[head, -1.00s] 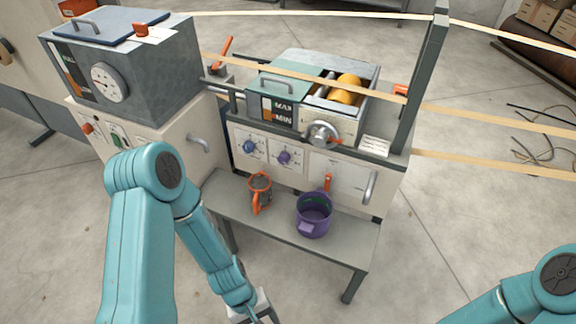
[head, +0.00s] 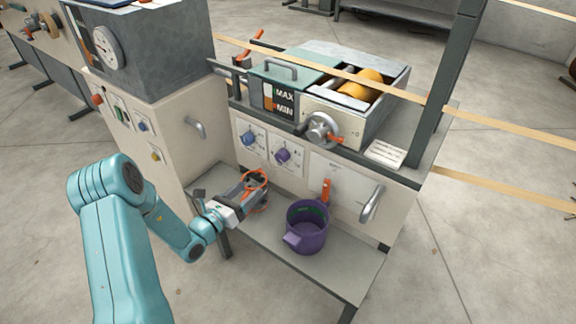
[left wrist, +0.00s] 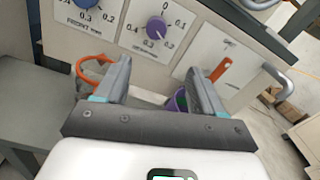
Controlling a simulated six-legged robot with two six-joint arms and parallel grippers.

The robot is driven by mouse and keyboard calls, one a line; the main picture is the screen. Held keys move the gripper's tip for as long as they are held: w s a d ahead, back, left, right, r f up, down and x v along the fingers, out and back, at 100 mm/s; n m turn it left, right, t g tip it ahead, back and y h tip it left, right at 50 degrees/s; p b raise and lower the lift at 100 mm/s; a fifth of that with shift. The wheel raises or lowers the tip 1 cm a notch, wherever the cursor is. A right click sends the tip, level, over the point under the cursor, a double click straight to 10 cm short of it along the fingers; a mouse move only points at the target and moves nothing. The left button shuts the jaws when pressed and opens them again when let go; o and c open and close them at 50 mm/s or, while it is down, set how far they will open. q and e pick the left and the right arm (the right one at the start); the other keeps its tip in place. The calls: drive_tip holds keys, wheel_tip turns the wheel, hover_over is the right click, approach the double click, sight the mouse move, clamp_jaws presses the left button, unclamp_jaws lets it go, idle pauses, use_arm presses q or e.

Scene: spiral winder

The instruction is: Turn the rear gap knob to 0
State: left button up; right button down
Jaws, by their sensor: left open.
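Two dial knobs sit on the cream front panel. The left one, a blue knob (head: 249,139), has a plate reading "FRONT mm" in the left wrist view (left wrist: 88,4). The right one, a purple knob (head: 283,156), has a scale marked 0 to 0.4 and appears to be the rear gap knob. It also shows in the left wrist view (left wrist: 157,27); its pointer is too small to read surely. My left gripper (head: 262,183) is open, below and in front of the knobs, apart from them. In the left wrist view its fingers (left wrist: 157,70) point toward the panel below the purple knob.
A purple pot (head: 307,228) stands on the shelf (head: 340,262), right of my left gripper. An orange-handled jug (head: 256,178) is partly hidden behind the gripper. An orange lever (head: 326,190) and a metal handle (head: 372,204) are right of the knobs. A crank (head: 321,131) projects above.

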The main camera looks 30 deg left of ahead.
sight(280, 159)
use_arm(q)
drive_tip(key=w, duration=0.5)
drive_tip(key=w+b, duration=0.1)
drive_tip(key=w, duration=0.4)
drive_tip(key=w+b, duration=0.1)
drive_tip(key=w, duration=0.5)
drive_tip(key=shift+d, duration=0.3)
drive_tip(key=shift+w, duration=0.1)
drive_tip(key=shift+c, duration=0.4)
drive_tip(key=c, duration=1)
